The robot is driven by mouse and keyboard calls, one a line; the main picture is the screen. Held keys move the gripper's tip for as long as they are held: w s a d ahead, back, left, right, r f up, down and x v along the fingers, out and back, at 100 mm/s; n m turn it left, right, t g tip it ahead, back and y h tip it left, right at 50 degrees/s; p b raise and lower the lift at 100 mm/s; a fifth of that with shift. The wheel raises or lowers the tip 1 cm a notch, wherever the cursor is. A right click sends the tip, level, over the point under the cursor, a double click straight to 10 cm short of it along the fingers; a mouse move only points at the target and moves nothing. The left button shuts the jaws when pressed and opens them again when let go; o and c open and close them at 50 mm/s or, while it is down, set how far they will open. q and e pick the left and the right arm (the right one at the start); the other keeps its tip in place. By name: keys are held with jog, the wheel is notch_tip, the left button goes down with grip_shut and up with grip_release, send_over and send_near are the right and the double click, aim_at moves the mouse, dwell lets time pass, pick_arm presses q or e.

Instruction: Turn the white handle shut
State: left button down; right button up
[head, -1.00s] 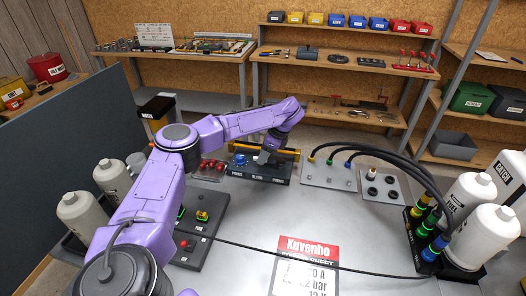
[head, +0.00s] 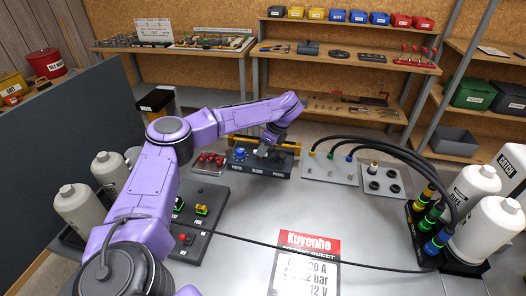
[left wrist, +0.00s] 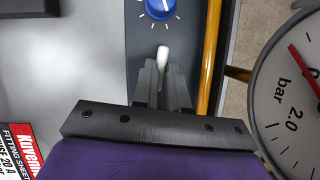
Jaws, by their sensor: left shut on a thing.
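The white handle (left wrist: 162,54) stands up from a dark grey valve block in the left wrist view, below a blue knob (left wrist: 160,8). My left gripper (left wrist: 161,68) is shut on the handle, with the pale tip showing beyond the fingers. In the head view the left gripper (head: 263,152) is at the valve block (head: 270,170), to the right of the blue knob (head: 240,154). There the fingers and wrist largely hide the handle. My right gripper is not in view.
A yellow rail (left wrist: 208,60) runs beside the block, and a bar gauge (left wrist: 290,90) is near the wrist. Red knobs (head: 210,158) stand left of the block. A hose plate (head: 330,168) is at its right. Bare bench top lies in front.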

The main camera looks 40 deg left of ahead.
pick_arm(q)
jog(key=m+b, duration=0.1)
jog(key=m+t+b, duration=0.1)
jog(key=m+b, duration=0.1)
jog(key=shift+s+f+m+b, duration=0.2)
jog(key=shift+f+m+b, duration=0.05)
jog(key=shift+m+b, duration=0.1)
jog(key=m+t+b, duration=0.1)
jog(key=m, duration=0.1)
jog(key=m+t+b, duration=0.1)
jog(key=m+b, duration=0.1)
jog(key=shift+s+m, duration=0.2)
jog(key=shift+m, duration=0.05)
jog(key=m, duration=0.1)
jog(key=m+t+b, duration=0.1)
jog(key=m, duration=0.1)
jog(key=shift+s+r+m+h+b, duration=0.15)
jog(key=shift+m+h+b, duration=0.15)
jog(key=shift+h, duration=0.1)
jog(key=shift+s+a+m+t+h, duration=0.1)
jog(key=shift+m+t+h, duration=0.25)
jog(key=shift+m, duration=0.75)
jog(key=shift+s+a+m+t+h, duration=0.1)
jog(key=shift+m+t+h, duration=0.2)
jog(key=shift+m, duration=0.8)
jog(key=c, duration=1.2)
grip_release()
jog(key=shift+o, duration=0.2)
jog(key=shift+r, duration=0.1)
